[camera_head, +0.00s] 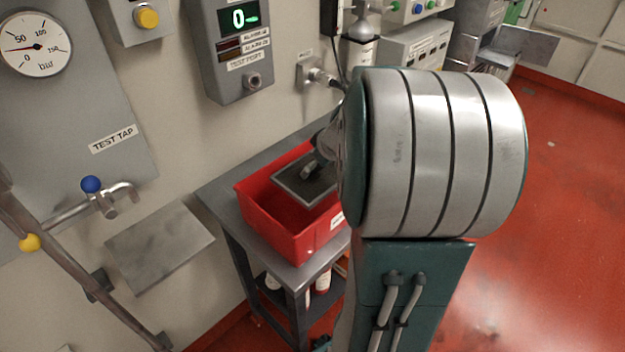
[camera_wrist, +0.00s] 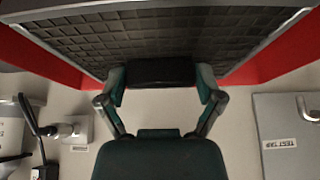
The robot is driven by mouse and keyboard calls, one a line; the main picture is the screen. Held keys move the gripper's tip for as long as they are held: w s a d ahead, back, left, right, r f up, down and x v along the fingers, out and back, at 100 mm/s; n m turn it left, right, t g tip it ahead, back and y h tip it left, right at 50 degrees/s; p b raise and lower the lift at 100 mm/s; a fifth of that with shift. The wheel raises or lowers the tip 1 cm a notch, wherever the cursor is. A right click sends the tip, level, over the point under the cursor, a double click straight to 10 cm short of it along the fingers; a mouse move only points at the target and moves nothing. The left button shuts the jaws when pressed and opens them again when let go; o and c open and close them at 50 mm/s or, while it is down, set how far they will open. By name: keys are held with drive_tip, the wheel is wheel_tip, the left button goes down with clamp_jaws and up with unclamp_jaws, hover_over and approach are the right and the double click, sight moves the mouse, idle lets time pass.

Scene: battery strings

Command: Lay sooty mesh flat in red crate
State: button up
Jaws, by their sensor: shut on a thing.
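The sooty mesh (camera_head: 298,184) is a dark, flat panel with a thin light frame. In the head view it shows within the opening of the red crate (camera_head: 275,232), its surface tilted in the picture. I cannot tell whether it touches the crate floor. In the wrist view the mesh's dark grid (camera_wrist: 160,35) fills the top, with red crate walls (camera_wrist: 40,55) on both sides. My gripper (camera_wrist: 161,76) is shut on a black grip piece at the mesh's near edge. In the head view my arm hides most of the gripper and the crate's right part.
The crate stands on a grey table (camera_head: 222,200) against the wall, with bottles (camera_head: 322,281) on a shelf below. A test tap (camera_head: 110,196) and a test port unit (camera_head: 232,50) are on the wall. Open red floor (camera_head: 545,220) lies to the right.

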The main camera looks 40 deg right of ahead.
sight(316, 176)
drive_tip(key=f, duration=0.1)
drive_tip(key=a+f, duration=0.1)
drive_tip(key=f, duration=0.1)
drive_tip(key=shift+w+f, duration=0.1)
drive_tip(key=shift+f, duration=0.45)
drive_tip(key=shift+f, duration=0.6)
drive_tip(key=o, duration=1.1)
drive_tip(key=shift+c, duration=0.2)
drive_tip(key=shift+r, duration=0.15)
